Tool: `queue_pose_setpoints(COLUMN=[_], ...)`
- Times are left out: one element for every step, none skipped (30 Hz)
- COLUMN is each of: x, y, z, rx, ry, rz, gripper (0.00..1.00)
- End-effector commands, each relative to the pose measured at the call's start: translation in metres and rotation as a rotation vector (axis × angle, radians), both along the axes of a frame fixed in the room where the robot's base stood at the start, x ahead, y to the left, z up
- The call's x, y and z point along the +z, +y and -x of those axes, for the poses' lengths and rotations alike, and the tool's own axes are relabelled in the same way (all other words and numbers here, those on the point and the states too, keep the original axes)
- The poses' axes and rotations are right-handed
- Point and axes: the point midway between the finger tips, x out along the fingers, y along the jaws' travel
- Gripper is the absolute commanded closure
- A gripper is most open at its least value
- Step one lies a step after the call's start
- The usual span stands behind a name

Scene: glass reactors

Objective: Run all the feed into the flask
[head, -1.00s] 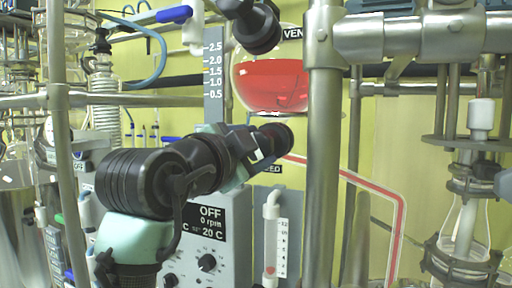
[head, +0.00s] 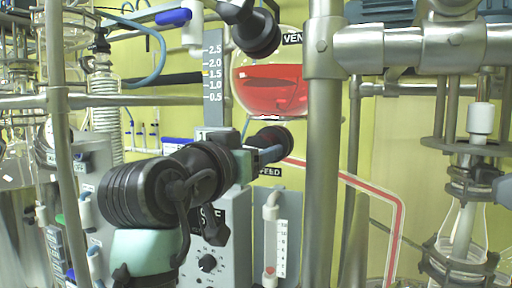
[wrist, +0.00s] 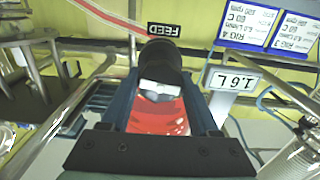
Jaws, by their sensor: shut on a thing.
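The feed vessel (head: 270,92) is round glass, partly filled with red liquid, at upper centre in the head view. The black feed valve knob (head: 270,138) is below it, above the FEED label (head: 270,172). My gripper (head: 262,153) reaches the knob from the left. In the wrist view, my gripper (wrist: 162,100) has its blue-grey fingers on either side of the black knob (wrist: 160,58), which has a pale end. Red shows between the fingers. The fingertip contact is partly hidden. I cannot identify the flask for certain.
A steel post (head: 322,150) stands close right of the knob. A control box (head: 228,235) sits below, partly covered by my arm. A level scale (head: 213,80) stands left of the vessel. A 1.6 L display (wrist: 233,79) shows upside down in the wrist view.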

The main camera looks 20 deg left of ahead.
Motion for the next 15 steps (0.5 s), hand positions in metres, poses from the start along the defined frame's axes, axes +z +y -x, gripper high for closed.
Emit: queue_pose_setpoints(x=[0.0006,0.0006,0.0006,0.0006,0.0005,0.0004,0.0003,0.0002,0.0001,0.0001,0.0000,0.0001,0.0002,0.0002,0.0004], y=[-0.0001,-0.0005,-0.0008,-0.0006,-0.0004,-0.0008,-0.0010,-0.0009,-0.0009,-0.0009,-0.0010,-0.0011,-0.0011,-0.0011,-0.0010], z=[-0.0002,-0.0003,-0.0005,-0.0004,-0.0003,-0.0004,-0.0005,-0.0005,-0.0005,-0.0005,-0.0005,-0.0005,-0.0005,-0.0005,-0.0004], rx=[0.000,0.000,-0.001,-0.001,-0.001,-0.001,-0.002,-0.002,-0.001,-0.001,-0.001,-0.001,-0.001,-0.001,-0.001], ry=[0.003,0.004,0.005,0.006,0.007,0.009,0.010,0.012,0.013,0.014,0.016,0.017,0.018,0.019,0.020], rz=[0.047,0.076,0.114,0.142,0.171,0.208,0.238,0.267,0.305,0.332,0.361,0.399,0.428,0.456,0.494], gripper=[0.94,0.94,0.94,0.94,0.94,0.94,0.94,0.94,0.94,0.94,0.94,0.94,0.94,0.94,0.94])
